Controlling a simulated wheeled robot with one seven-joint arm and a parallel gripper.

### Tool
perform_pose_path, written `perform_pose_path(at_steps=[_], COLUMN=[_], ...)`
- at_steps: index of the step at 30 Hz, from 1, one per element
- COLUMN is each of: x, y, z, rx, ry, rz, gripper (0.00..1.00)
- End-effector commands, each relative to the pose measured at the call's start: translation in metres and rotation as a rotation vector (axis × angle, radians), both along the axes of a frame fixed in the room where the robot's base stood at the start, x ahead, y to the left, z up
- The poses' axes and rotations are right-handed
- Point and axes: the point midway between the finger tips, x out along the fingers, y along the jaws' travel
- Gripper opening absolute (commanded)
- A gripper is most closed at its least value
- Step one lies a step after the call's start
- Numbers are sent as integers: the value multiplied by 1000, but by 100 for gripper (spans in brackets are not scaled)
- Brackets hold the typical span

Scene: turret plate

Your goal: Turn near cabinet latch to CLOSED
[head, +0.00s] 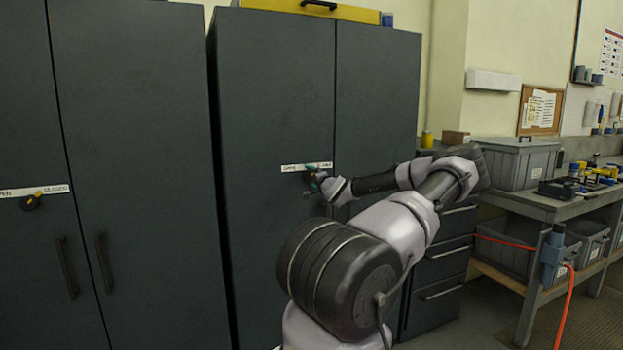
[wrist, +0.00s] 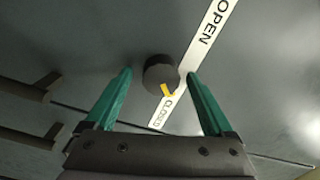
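A dark round latch knob (wrist: 160,70) with a yellow pointer (wrist: 167,90) sits on a grey cabinet door in the wrist view. The pointer is on the side of the word CLOSED on the white label strip (wrist: 207,38); OPEN is on the other side. My gripper (wrist: 158,76) is open, its green fingers one on each side of the knob. I cannot tell whether they touch it. In the head view my gripper (head: 313,184) is at the label of the middle cabinet (head: 275,100) and largely hides its latch.
Another grey cabinet (head: 140,120) stands at the left, with its own black and yellow latch (head: 31,202) and two handles. A drawer unit (head: 440,265) and a workbench (head: 550,205) with bins are at the right. A yellow case lies on top of the middle cabinet.

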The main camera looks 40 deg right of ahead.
Motion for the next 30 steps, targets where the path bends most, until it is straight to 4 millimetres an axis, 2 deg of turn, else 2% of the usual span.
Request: perform_pose_path(at_steps=[7,11,22,25,30], x=[-1,-11,-80,-93,-104], y=[0,2,18,22,25], z=[0,0,-1,-1,-1], rx=[-1,-1,-1,0,-1], ry=[-1,0,1,1,0], rz=[0,0,-1,0,0], gripper=[87,87,87,87,87])
